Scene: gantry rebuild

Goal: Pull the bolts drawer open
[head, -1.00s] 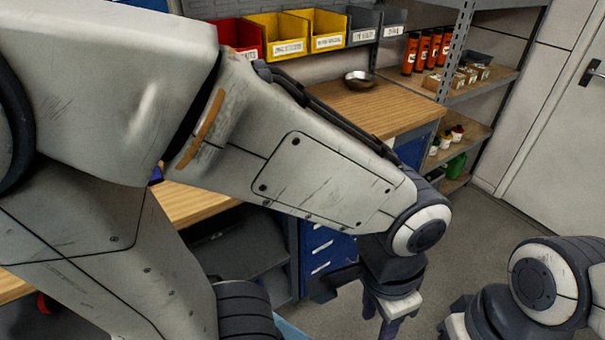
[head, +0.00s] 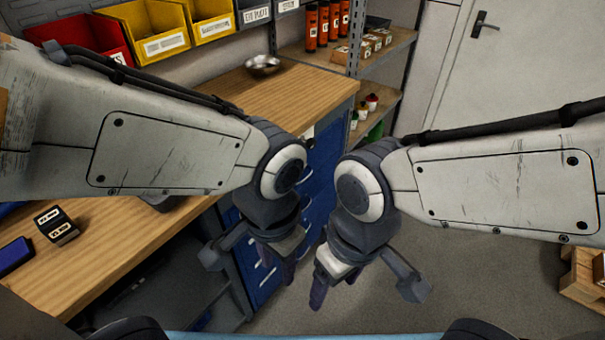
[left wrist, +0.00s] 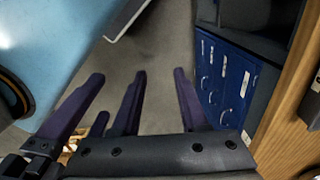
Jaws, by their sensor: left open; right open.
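A blue drawer cabinet (head: 322,180) stands under the workbench, partly behind my arms in the head view. The drawer fronts also show in the left wrist view (left wrist: 222,85), with pale labels and handles. The visible drawers look shut. The labels are too small to read, so I cannot tell which is the bolts drawer. My left gripper (head: 277,264) is open and empty, pointing down in front of the cabinet and apart from it. My right gripper (head: 335,286) is open and empty, close to the right of the left one. Dark fingers fill the lower left wrist view.
The wooden workbench (head: 125,215) holds a metal bowl (head: 262,65), a small black block (head: 56,226) and a blue item (head: 14,256). Coloured bins hang behind it. A shelf rack (head: 400,75) and door stand beyond. A wooden crate (head: 582,278) lies right. Floor (head: 450,280) is clear.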

